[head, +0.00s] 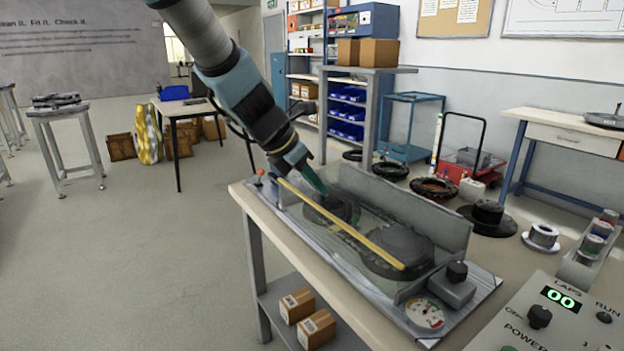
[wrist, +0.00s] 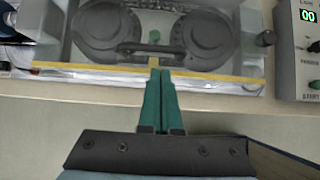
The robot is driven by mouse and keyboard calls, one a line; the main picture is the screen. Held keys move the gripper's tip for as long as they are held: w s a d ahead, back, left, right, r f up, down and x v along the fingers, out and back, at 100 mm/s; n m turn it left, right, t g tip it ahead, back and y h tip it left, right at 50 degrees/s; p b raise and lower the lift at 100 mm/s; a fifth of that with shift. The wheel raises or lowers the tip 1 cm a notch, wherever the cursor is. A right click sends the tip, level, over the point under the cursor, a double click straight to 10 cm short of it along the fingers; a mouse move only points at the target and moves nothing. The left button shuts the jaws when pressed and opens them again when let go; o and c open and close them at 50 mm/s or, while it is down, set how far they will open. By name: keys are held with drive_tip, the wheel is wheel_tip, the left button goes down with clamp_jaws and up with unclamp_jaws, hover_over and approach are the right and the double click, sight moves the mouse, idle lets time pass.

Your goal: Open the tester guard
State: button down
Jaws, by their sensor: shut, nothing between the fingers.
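The tester (head: 465,300) stands on the bench, with two dark round wheels and a chain between a grey back wall and the front. Its clear guard, with a yellow front edge (head: 350,228), appears lowered over the wheels. In the wrist view the yellow edge (wrist: 90,69) runs across the picture, and a dark handle (wrist: 135,47) lies just behind it. My gripper (head: 322,190) is shut and empty. In the wrist view its green fingertips (wrist: 160,72) overlap the yellow edge, just short of the handle's middle. I cannot tell whether they touch.
A control box (head: 560,315) with a green display stands at the bench's right, near a rack of spools (head: 590,245). A black knob (head: 457,272) and a round gauge (head: 425,313) sit at the tester's right end.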

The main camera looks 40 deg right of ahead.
sight(339, 210)
drive_tip(key=x, duration=0.5)
drive_tip(key=shift+d+f, duration=0.2)
drive_tip(key=shift+f, duration=0.05)
